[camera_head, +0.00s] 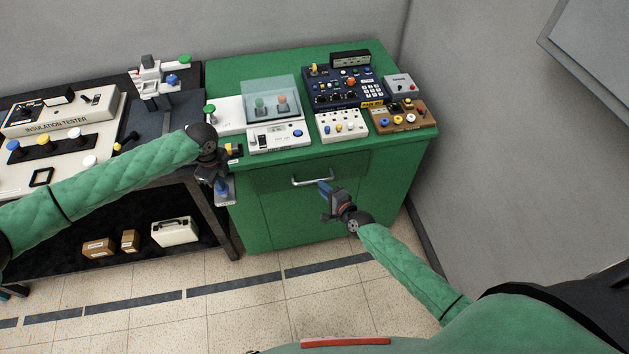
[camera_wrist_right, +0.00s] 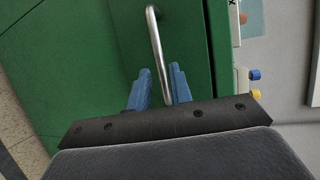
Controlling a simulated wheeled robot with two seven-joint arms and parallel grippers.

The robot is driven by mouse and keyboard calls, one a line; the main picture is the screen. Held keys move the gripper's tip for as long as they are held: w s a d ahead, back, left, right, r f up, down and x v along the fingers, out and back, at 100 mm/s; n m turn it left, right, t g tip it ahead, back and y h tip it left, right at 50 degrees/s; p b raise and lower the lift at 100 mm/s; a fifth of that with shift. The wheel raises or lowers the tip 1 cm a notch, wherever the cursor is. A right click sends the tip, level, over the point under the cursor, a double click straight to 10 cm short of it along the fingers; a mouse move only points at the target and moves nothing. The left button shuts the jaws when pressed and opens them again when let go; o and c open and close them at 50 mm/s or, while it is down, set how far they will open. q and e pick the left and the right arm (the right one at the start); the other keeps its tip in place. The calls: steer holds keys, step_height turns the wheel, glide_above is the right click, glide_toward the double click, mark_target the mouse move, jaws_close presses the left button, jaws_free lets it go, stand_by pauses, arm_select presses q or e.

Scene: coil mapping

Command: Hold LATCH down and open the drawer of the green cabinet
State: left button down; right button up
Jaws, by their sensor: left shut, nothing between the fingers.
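The green cabinet (camera_head: 285,215) stands in the middle, and its drawer front (camera_head: 345,168) sits flush below the top. The silver bar handle (camera_head: 311,182) runs across the drawer; it also shows in the right wrist view (camera_wrist_right: 155,42). My right gripper (camera_head: 324,187) is at the handle's right end. In the right wrist view my right gripper's blue fingers (camera_wrist_right: 160,85) are apart, with the handle's end between them. My left gripper (camera_head: 221,187) is shut, pointing down over a small pale plate (camera_head: 229,198) at the cabinet's left front edge. No LATCH label is readable; contact there cannot be told.
Instruments, including a dark blue keypad panel (camera_head: 345,88) and a clear-covered box (camera_head: 270,98), fill the cabinet top. A dark bench with an insulation tester (camera_head: 60,115) stands on the left. A grey wall (camera_head: 490,130) rises on the right. The tiled floor in front is clear.

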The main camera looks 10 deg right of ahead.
mark_target(315, 181)
steer(key=shift+x, duration=2.9)
jaws_close()
